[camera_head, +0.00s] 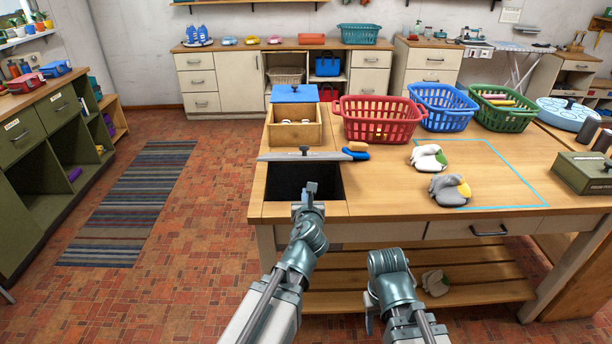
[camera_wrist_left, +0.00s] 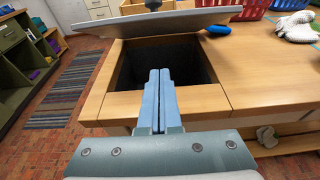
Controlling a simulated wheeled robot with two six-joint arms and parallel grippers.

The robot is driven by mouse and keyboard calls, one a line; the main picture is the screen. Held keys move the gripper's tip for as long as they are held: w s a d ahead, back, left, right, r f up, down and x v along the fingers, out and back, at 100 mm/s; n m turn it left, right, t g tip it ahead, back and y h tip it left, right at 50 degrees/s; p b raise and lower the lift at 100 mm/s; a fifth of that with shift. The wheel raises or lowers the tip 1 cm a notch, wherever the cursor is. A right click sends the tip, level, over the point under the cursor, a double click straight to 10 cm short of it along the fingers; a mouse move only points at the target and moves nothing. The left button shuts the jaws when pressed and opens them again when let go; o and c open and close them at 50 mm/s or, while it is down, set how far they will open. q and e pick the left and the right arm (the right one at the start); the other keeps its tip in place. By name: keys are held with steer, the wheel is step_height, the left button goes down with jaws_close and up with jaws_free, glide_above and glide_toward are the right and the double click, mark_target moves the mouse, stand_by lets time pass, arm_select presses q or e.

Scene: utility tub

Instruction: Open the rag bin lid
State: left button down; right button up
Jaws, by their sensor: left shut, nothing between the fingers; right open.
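The rag bin is a dark square opening (camera_head: 288,178) in the left end of the wooden worktop; it also shows in the left wrist view (camera_wrist_left: 190,55). Its grey lid (camera_head: 275,157) is off most of the opening, at the far edge, with a black knob (camera_head: 304,149) on it. The lid crosses the top of the left wrist view (camera_wrist_left: 185,20); its exact tilt is unclear. My left gripper (camera_head: 311,189) is shut and empty over the opening's near part, apart from the lid. My right gripper (camera_head: 369,318) is low in front of the worktop, open, largely hidden by its wrist.
A wooden box (camera_head: 294,134) with a blue lid (camera_head: 295,93) stands behind the bin. A blue and tan brush (camera_head: 356,152) lies close to the grey lid's right end. Gloves (camera_head: 428,158) and red (camera_head: 380,122), blue and green baskets are farther right.

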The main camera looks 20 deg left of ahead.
mark_target(304, 151)
arm_select(q)
steer(key=b+x, duration=0.2)
steer(key=x, duration=0.8)
steer(key=shift+w+f+b, duration=0.2)
steer(key=shift+w+b, duration=0.1)
steer(key=shift+b, duration=0.1)
steer(key=shift+w+a+r+p, duration=0.1)
steer(key=shift+w+r+p, duration=0.1)
steer(key=shift+r+p, duration=0.45)
steer(key=shift+w+a+r+p, duration=0.1)
steer(key=shift+w+r+p, duration=0.1)
steer(key=shift+r+p, duration=0.45)
steer(key=shift+w+a+r+p, duration=0.1)
steer(key=shift+w+r+p, duration=0.1)
steer(key=shift+r+p, duration=0.45)
steer(key=shift+d, duration=0.1)
